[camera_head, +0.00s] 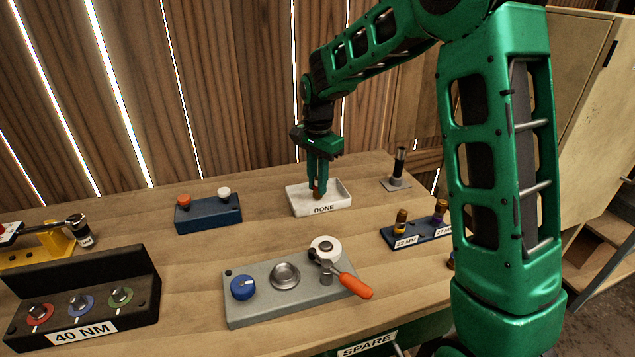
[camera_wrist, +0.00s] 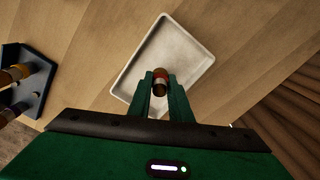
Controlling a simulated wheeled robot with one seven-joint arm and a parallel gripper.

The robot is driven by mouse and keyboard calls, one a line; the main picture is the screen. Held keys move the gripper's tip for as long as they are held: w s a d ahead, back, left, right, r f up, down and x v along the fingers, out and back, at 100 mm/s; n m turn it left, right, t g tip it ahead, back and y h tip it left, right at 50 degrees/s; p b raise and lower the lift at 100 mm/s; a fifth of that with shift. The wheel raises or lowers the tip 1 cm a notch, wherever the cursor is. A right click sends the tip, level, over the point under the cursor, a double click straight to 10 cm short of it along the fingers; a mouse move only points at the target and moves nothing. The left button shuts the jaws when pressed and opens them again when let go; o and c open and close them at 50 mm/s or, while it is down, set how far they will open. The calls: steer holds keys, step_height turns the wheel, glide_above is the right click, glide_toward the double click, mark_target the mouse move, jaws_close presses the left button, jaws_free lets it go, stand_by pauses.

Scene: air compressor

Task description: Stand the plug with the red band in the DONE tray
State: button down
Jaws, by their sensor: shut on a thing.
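The plug with the red band (camera_wrist: 160,83) is between the fingers of my gripper (camera_wrist: 160,98) in the wrist view. It looks brass-coloured with a red band and stands upright. The DONE tray (camera_head: 335,206) is a shallow white tray at the back middle of the bench; it also shows in the wrist view (camera_wrist: 195,70). My gripper (camera_head: 317,188) points down over the tray, shut on the plug. The plug's lower end is inside the tray outline; whether it touches the tray floor I cannot tell.
A blue holder (camera_head: 425,230) with other plugs stands right of the tray. A blue block with two buttons (camera_head: 208,213) is to the left. A grey post (camera_head: 398,168) stands behind right. A grey panel (camera_head: 265,310) with an orange-handled lever lies in front.

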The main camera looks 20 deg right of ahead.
steer(key=shift+f, duration=0.45)
steer(key=c, duration=1.5)
jaws_free()
steer(key=shift+c, duration=0.2)
steer(key=shift+r, duration=3.2)
